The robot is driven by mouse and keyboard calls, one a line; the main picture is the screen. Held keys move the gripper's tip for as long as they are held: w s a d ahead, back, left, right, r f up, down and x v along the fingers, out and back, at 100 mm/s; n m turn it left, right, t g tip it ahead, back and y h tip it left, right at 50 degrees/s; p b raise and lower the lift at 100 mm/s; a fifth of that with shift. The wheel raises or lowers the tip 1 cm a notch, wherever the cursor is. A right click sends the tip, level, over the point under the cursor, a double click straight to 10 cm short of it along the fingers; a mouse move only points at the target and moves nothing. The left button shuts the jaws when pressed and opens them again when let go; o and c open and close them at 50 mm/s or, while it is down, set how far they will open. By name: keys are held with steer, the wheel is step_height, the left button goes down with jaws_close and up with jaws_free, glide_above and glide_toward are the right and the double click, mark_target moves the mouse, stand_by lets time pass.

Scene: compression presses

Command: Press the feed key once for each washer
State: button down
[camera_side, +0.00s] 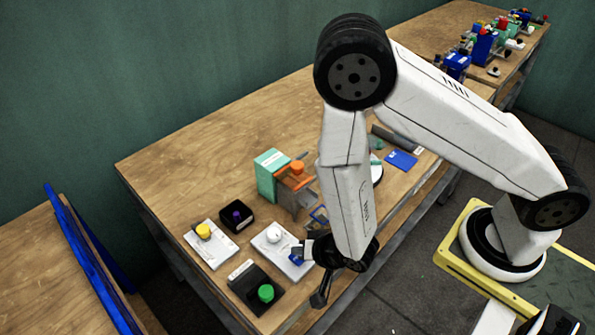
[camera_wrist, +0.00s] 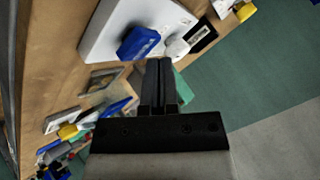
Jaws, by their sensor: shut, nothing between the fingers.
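My gripper (camera_side: 319,297) is shut and empty, pointing down near the front edge of the bench. Its dark fingers are together in the wrist view (camera_wrist: 158,85). Several button units stand left of it: a yellow button (camera_side: 203,231) on a white plate, a purple button (camera_side: 236,214) on a black box, a white knob (camera_side: 274,235) on a white plate, and a green button (camera_side: 265,293) on a black base. A blue block (camera_wrist: 138,42) and the white knob (camera_wrist: 177,48) lie beyond the fingertips in the wrist view. I cannot tell which is the feed key; no washers can be made out.
A teal and orange press-like device (camera_side: 270,172) stands behind the buttons. A blue card (camera_side: 401,159) lies farther right on the wooden bench (camera_side: 165,165). Colourful items crowd the far bench. The bench's left part is clear.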

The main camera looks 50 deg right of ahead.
steer(key=shift+r, duration=0.3)
steer(key=shift+r, duration=2.4)
steer(key=shift+r, duration=0.1)
steer(key=shift+w+d+r+g, duration=0.3)
steer(key=shift+r, duration=0.05)
steer(key=s+d+r+n+g+h, duration=0.1)
steer(key=s+d+r+n+g, duration=0.2)
steer(key=d+r, duration=0.9)
steer(key=d+n+g, duration=0.2)
steer(key=n+g, duration=0.1)
steer(key=n, duration=0.1)
steer(key=shift+d+n, duration=0.2)
steer(key=shift+n, duration=0.2)
